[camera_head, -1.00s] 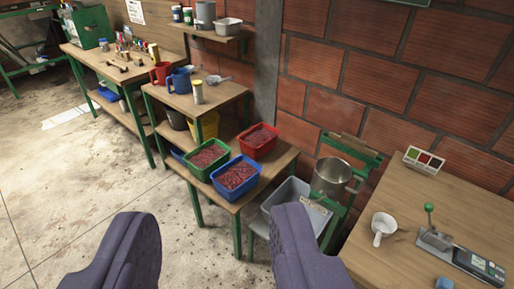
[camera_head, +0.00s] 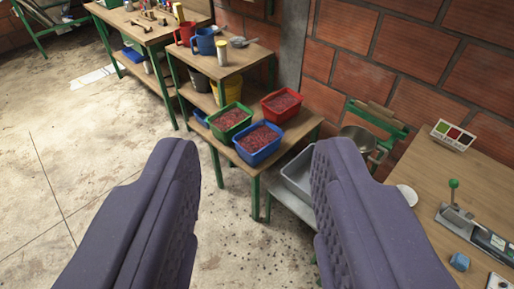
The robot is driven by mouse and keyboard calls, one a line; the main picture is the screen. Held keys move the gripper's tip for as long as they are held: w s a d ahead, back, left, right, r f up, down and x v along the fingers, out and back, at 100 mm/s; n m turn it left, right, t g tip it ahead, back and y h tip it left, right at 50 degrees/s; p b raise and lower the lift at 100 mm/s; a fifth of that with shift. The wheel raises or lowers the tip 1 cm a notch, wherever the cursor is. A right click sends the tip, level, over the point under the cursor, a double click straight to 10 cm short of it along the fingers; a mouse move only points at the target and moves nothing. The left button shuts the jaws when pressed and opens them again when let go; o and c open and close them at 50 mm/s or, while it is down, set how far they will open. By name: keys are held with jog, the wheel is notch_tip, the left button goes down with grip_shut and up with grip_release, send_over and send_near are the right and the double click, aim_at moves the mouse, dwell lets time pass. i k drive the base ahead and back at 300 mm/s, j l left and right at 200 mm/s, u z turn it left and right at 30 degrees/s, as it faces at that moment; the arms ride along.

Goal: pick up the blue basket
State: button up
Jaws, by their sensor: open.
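The blue basket (camera_head: 259,146) is a small rectangular tub filled with dark red cherries. It stands at the front corner of a low wooden table (camera_head: 250,169) with green legs. A green basket (camera_head: 230,123) stands left of it and a red basket (camera_head: 282,105) behind it, both with similar contents. My gripper (camera_head: 248,165) is open and empty, with its two purple padded fingers in the foreground. The blue basket shows between and beyond the fingers, apart from them.
A grey bin (camera_head: 299,172) sits on a low stand right of the table, partly behind the right finger. A workbench (camera_head: 408,160) with a green-handled device (camera_head: 455,212) is at right. A taller table (camera_head: 213,72) stands behind left. The concrete floor (camera_head: 75,165) at left is clear.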

aim_at(260, 140)
jog(key=i+j, duration=0.1)
jog(key=i, duration=0.5)
jog(key=i+z, duration=0.15)
jog(key=i, duration=0.45)
jog(key=i+j, duration=0.2)
jog(key=i, duration=0.35)
jog(key=i+j+z, duration=0.15)
jog(key=i, duration=0.45)
